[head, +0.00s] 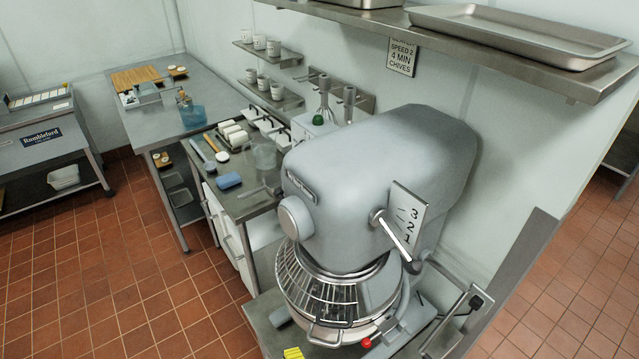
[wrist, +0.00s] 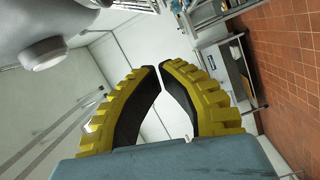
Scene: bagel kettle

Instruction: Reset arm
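My gripper (wrist: 159,68) fills the middle of the wrist view. Its two yellow ribbed fingers with black inner pads curve inward, and their tips all but meet. A narrow empty space shows between the pads lower down; nothing is held. In the head view only a small yellow part of my gripper (head: 293,353) shows at the bottom edge, in front of the mixer; the rest of the arm is out of frame.
A large grey mixer (head: 380,175) with a wire-guarded bowl (head: 335,300) stands close by; its body also shows at the wrist view's upper left. A worktop (head: 250,200) with small items lies behind it. A shelf (head: 480,50) overhangs the mixer. Tiled floor (head: 110,270) is open at left.

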